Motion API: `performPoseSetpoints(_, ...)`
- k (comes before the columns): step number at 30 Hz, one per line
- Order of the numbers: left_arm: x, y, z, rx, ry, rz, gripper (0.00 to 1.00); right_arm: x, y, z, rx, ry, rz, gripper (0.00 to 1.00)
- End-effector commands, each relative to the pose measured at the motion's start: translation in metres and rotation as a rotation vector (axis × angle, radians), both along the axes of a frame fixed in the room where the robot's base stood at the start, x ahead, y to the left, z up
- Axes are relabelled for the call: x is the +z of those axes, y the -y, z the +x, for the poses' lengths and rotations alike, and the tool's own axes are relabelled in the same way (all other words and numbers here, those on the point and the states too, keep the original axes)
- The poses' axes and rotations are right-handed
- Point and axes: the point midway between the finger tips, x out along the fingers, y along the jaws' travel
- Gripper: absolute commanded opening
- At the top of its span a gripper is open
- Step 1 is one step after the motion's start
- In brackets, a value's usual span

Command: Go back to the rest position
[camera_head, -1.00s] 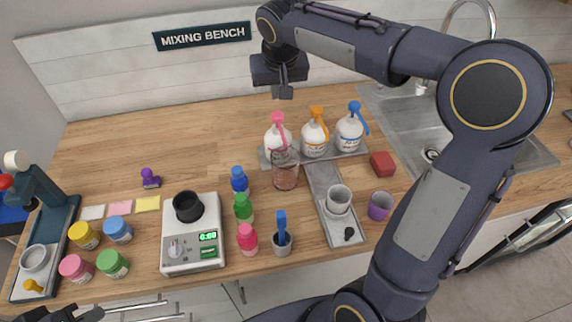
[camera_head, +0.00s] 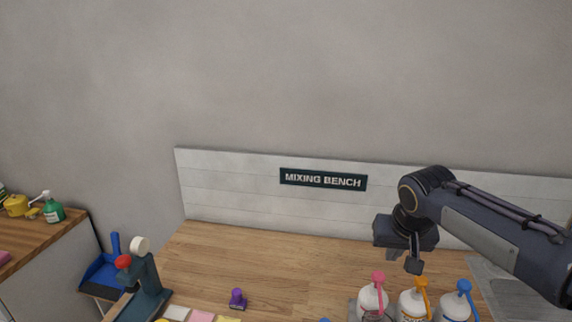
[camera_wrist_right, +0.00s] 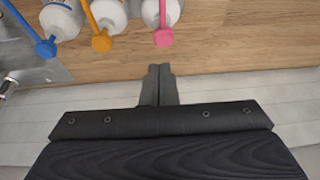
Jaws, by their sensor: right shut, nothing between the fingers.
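My right gripper (camera_head: 413,264) hangs above the back part of the wooden bench, in front of the white backboard. Its fingers are together with nothing between them, as the right wrist view (camera_wrist_right: 158,70) also shows. It is clear of the pump bottles, which stand nearer to me. These are a pink-topped bottle (camera_head: 371,300), an orange-topped bottle (camera_head: 413,303) and a blue-topped bottle (camera_head: 455,306), cut by the lower edge of the head view. My left gripper is not in view.
The wooden bench (camera_head: 275,262) has bare room at its back. A purple item (camera_head: 238,299) and a dark press-like stand (camera_head: 147,284) are to the left. A sign (camera_head: 323,179) hangs on the backboard (camera_head: 230,195). A sink (camera_head: 500,285) lies at right; another counter (camera_head: 40,235) stands far left.

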Motion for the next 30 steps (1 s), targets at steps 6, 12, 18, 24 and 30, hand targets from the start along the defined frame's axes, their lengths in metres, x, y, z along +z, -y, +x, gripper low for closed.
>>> performPoseSetpoints(6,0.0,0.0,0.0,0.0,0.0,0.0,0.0,-0.013,0.001,-0.111,0.07,0.018,0.116,0.0)
performPoseSetpoints(12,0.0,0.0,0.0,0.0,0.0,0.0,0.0,-0.049,-0.02,-0.198,0.117,0.068,0.245,0.0)
performPoseSetpoints(18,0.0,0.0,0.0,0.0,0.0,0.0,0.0,-0.078,-0.042,-0.242,0.141,0.115,0.326,0.0)
performPoseSetpoints(24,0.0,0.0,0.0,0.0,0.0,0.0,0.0,-0.085,-0.049,-0.251,0.148,0.128,0.346,0.0)
performPoseSetpoints(30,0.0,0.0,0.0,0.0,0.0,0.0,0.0,-0.085,-0.049,-0.25,0.148,0.126,0.345,0.0)
